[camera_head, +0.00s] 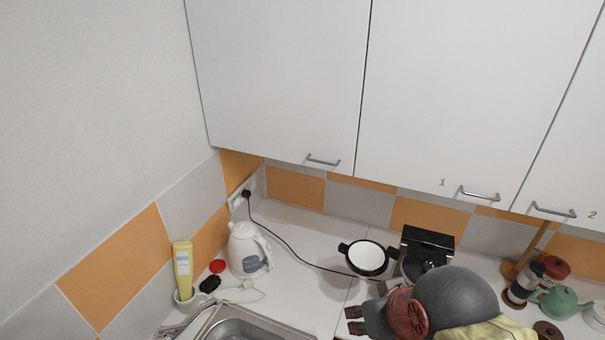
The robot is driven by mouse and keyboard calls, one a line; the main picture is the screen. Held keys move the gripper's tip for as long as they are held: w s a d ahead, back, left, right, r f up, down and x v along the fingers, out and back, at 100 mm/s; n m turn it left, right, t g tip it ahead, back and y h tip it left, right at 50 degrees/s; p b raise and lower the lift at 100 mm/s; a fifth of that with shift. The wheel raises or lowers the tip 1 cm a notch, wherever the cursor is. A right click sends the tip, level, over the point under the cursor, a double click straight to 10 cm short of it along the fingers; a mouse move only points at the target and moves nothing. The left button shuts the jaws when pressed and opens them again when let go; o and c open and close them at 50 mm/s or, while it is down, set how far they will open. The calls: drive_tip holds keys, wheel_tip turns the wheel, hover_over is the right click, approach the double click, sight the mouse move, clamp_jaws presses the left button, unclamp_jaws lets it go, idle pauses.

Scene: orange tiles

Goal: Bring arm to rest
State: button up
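My arm reaches in from the bottom right over the counter, with a grey rounded link and a dark red joint showing. My gripper (353,320) is at its left end and points left. Its two dark fingertips look a little apart, with nothing seen between them. It is above the counter, in front of the white pan and right of the sink. The rest of the arm is cut off by the bottom edge of the view.
White wall cabinets (280,80) hang above. On the counter (310,229) are a white kettle (245,250), a yellow bottle (183,267), a white pan (367,257), a black appliance (428,240) and a green teapot (560,302). A steel sink (235,322) is at the lower left.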

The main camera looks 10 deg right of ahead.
wheel_tip(320, 180, down, 22)
drive_tip(key=b, duration=2.1)
drive_tip(key=shift+c, duration=0.5)
drive_tip(key=shift+d, duration=0.15)
